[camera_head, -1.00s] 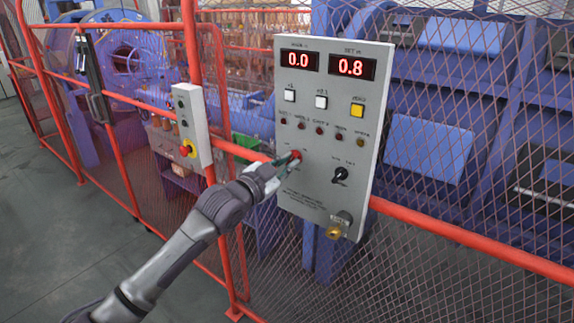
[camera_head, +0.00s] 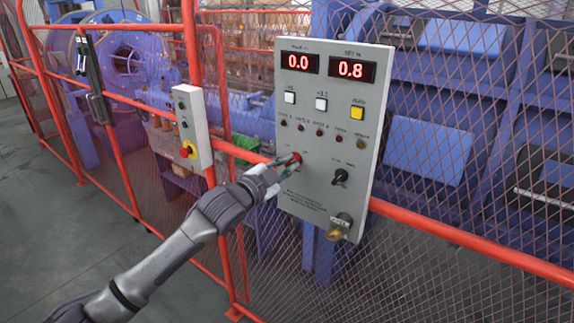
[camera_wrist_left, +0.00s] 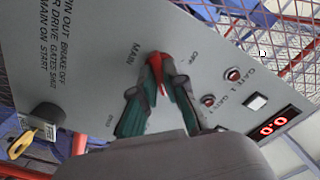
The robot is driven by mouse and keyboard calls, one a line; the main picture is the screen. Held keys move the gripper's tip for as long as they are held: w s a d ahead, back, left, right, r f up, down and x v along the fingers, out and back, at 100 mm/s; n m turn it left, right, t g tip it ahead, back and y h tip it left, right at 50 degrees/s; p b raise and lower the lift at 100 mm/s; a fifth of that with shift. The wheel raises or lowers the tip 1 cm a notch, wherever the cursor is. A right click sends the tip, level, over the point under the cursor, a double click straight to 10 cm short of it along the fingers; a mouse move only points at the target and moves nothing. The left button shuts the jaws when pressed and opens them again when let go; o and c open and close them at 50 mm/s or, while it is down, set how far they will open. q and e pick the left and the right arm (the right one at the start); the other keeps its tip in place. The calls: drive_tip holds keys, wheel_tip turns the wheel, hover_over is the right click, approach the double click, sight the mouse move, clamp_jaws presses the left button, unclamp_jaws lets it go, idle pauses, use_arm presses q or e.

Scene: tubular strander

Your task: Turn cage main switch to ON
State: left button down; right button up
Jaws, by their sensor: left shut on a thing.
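The main switch is a red knob (camera_head: 297,157) on the left side of a grey control panel (camera_head: 318,190). In the left wrist view the red knob (camera_wrist_left: 160,76) sits between my fingertips, with the word MAIN beside it and OFF on its other side. My left gripper (camera_head: 288,163) is shut on the knob; it also shows in the left wrist view (camera_wrist_left: 155,68). The fingers hide part of the knob, so its exact angle is hard to read. My right gripper is not in view.
The panel also carries a black selector (camera_head: 340,176), red displays, push buttons and a yellow-tagged key (camera_head: 335,234). A smaller box with a red emergency button (camera_head: 186,150) hangs to the left. A red rail (camera_head: 470,239) and mesh fence run behind the panel.

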use_arm(q)
drive_tip(key=c, duration=1.2)
unclamp_jaws()
drive_tip(key=v, duration=1.2)
